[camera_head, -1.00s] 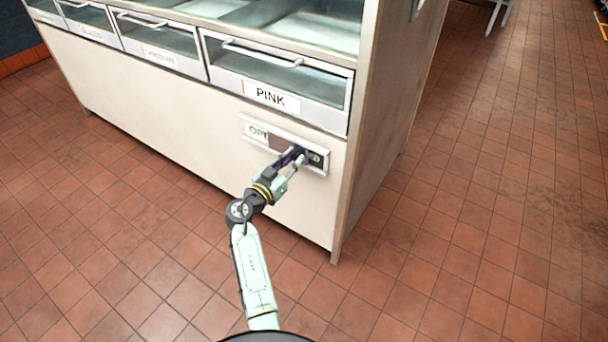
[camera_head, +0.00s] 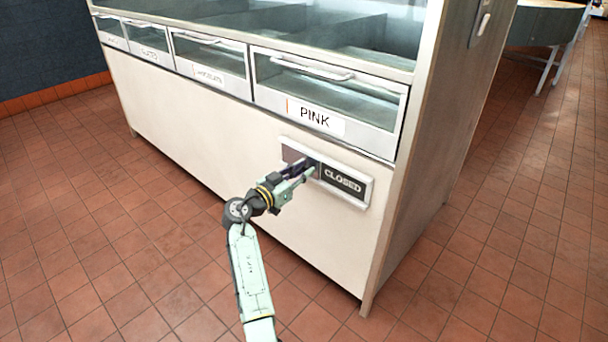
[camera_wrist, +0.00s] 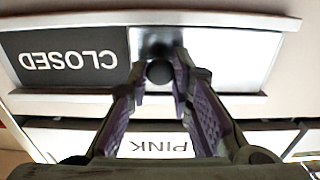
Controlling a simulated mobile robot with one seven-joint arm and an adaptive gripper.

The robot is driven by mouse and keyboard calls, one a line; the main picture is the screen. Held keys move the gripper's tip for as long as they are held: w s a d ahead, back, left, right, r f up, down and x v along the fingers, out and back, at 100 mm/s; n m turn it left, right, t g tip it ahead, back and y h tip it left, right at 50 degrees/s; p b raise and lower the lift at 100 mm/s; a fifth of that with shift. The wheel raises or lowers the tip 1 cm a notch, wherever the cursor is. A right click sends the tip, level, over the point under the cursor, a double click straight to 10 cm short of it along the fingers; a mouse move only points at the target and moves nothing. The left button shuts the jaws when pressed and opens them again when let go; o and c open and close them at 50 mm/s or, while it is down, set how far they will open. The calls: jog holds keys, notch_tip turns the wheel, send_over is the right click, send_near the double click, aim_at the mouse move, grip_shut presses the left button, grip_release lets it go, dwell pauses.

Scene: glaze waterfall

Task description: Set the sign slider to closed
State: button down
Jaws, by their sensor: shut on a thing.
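The sign slider is a framed plate on the front of the white cabinet, below the drawer marked PINK. In the head view its dark panel (camera_head: 343,180) reads CLOSED on the right, and the slider cover (camera_head: 297,155) is at the left end, partly behind my gripper. In the wrist view, which is upside down, the CLOSED panel (camera_wrist: 68,60) is at the left and the bare metal cover (camera_wrist: 235,58) at the right. My gripper (camera_head: 312,169) is at the cover, its fingers shut around a round dark knob (camera_wrist: 159,72). The OPEN lettering is hidden.
The PINK drawer (camera_head: 322,100) with its handle is just above the sign. More labelled drawers run to the left. The cabinet's right side panel (camera_head: 440,150) ends near the sign. The tiled floor (camera_head: 500,250) to the right is clear.

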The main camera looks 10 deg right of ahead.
jog(key=shift+w+a+r, duration=0.1)
jog(key=shift+w+a, duration=0.05)
jog(key=shift+a, duration=0.1)
jog(key=c, duration=1.6)
grip_release()
jog(key=shift+o, duration=0.8)
jog(key=v, duration=1.2)
